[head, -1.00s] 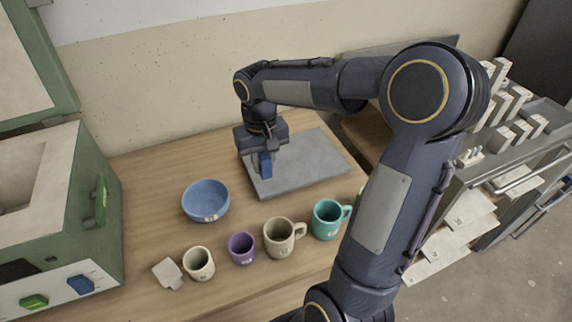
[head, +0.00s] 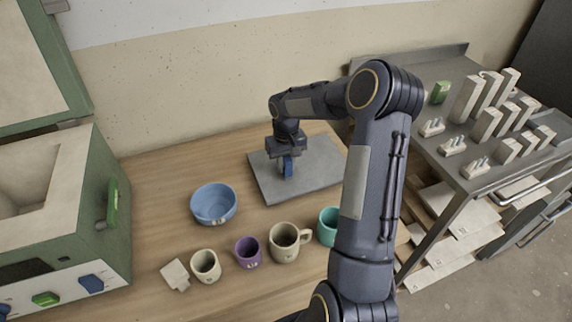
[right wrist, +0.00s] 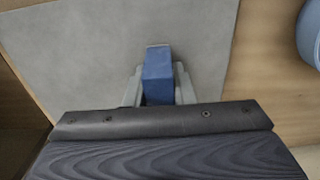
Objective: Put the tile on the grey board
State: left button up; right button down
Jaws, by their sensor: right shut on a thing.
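The blue tile (head: 288,168) is held upright between the fingers of my right gripper (head: 286,159), over the middle of the grey board (head: 322,168). The board lies flat on the wooden table against the wall side. In the right wrist view, the tile (right wrist: 158,72) stands out between the two pale fingers of the gripper (right wrist: 158,82), with the board (right wrist: 85,45) behind it. I cannot tell whether the tile's lower end touches the board. My left gripper is not in view.
A blue bowl (head: 213,204) stands left of the board. Beige (head: 205,266), purple (head: 247,252), larger beige (head: 284,243) and teal (head: 328,227) mugs line the front. A green kiln (head: 60,215) is at left. A metal cart (head: 455,170) with blocks is at right.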

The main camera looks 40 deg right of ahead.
jog(key=shift+f, duration=0.45)
jog(key=shift+f, duration=0.2)
jog(key=c, duration=1.2)
grip_release()
jog(key=shift+c, duration=0.2)
jog(key=shift+r, duration=0.15)
